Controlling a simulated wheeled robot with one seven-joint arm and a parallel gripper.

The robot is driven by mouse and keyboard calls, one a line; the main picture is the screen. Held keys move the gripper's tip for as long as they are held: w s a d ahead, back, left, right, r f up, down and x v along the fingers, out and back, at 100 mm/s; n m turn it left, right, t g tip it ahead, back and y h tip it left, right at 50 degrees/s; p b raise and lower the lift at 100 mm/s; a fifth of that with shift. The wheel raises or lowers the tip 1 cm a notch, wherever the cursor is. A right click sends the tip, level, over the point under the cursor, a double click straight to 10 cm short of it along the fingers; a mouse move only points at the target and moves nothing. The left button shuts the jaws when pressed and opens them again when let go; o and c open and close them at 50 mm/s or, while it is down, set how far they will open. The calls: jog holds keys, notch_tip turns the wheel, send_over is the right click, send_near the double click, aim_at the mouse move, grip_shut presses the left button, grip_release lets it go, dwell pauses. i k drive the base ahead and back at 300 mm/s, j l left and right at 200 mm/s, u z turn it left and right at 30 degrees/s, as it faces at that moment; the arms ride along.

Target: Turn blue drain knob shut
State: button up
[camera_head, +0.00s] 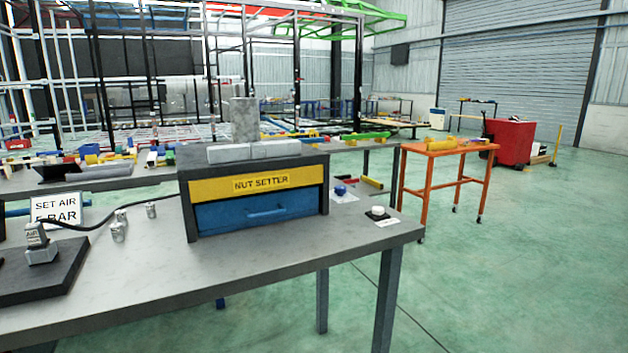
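A small blue knob-like piece (340,190) sits low beside the right end of the nut setter box, on a pale plate or sheet (346,198). It may be the drain knob; it is too small to tell whether it is open or shut. The nut setter box (257,186) has a yellow upper front and a blue drawer, shut. My gripper is not in view, so nothing is seen touching the knob.
An orange table (445,152) stands behind right. The green floor to the right is clear.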

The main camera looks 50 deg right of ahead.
aim_at(340, 190)
jog(key=k+l+u, duration=0.1)
jog(key=l, duration=0.3)
jog(key=k+l+u, duration=0.1)
jog(key=l, duration=0.3)
jog(key=k+l+u, duration=0.1)
jog(key=l, duration=0.3)
jog(key=k+l, duration=0.25)
jog(key=l, duration=0.15)
jog(key=k+l+u, duration=0.15)
jog(key=l, duration=0.25)
jog(key=k+l+u, duration=0.1)
jog(key=l, duration=0.25)
jog(key=k+l, duration=0.15)
jog(key=l, duration=0.25)
jog(key=k+l, duration=0.2)
jog(key=l, duration=0.15)
jog(key=k+l, duration=0.15)
jog(key=l, duration=0.25)
jog(key=k+l, duration=0.15)
jog(key=l, duration=0.2)
jog(key=i, duration=0.3)
